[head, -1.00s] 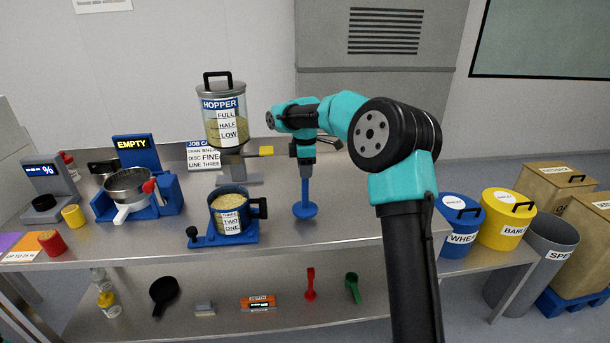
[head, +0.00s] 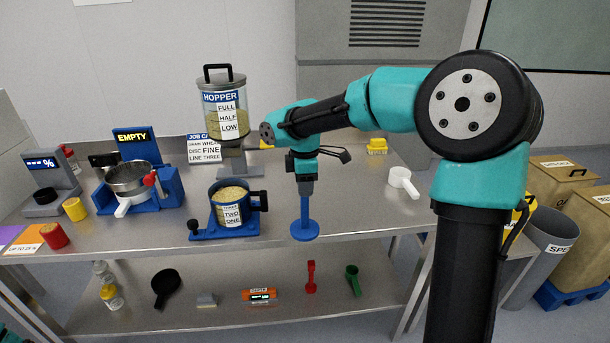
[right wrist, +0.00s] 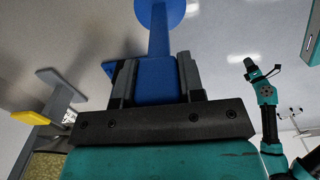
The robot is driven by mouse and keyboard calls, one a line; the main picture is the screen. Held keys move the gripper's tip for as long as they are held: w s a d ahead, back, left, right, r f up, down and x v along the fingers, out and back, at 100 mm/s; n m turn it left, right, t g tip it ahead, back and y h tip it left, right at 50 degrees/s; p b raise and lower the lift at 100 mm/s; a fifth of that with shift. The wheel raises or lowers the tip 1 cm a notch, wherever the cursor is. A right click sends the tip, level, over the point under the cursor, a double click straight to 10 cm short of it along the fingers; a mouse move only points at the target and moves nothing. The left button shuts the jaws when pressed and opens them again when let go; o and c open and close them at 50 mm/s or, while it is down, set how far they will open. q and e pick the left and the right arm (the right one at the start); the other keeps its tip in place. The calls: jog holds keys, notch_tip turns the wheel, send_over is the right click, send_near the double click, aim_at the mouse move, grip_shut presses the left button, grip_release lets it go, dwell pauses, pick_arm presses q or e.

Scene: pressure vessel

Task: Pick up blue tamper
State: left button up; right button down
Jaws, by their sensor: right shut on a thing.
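The blue tamper (head: 304,210) hangs upright with its round base down, near the front edge of the table in the head view. My right gripper (head: 304,182) points down and is shut on the tamper's upper end. In the right wrist view the blue tamper (right wrist: 158,35) runs out from between the two dark fingers of my gripper (right wrist: 154,78), its disc cut by the top edge. I cannot tell the gap between base and tabletop. My left arm shows small at the right of the wrist view; its gripper's opening is too small to judge.
A blue-based portafilter cup (head: 232,210) full of grain stands left of the tamper. Behind it is the hopper (head: 222,110). A white scoop (head: 403,182) lies on the right of the steel table (head: 350,200). Several tools lie on the lower shelf (head: 220,318).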

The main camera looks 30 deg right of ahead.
jog(key=shift+s+a, duration=0.35)
jog(key=shift+s, duration=0.2)
jog(key=shift+r, duration=0.1)
jog(key=s+d+r+m, duration=0.1)
jog(key=d+r+m, duration=0.2)
jog(key=d, duration=0.9)
jog(key=s+d+r+m, duration=0.1)
jog(key=d+r+m, duration=0.3)
jog(key=d, duration=0.9)
notch_tip(320, 180, up, 3)
jog(key=shift+s+r, duration=0.1)
jog(key=shift+s, duration=0.2)
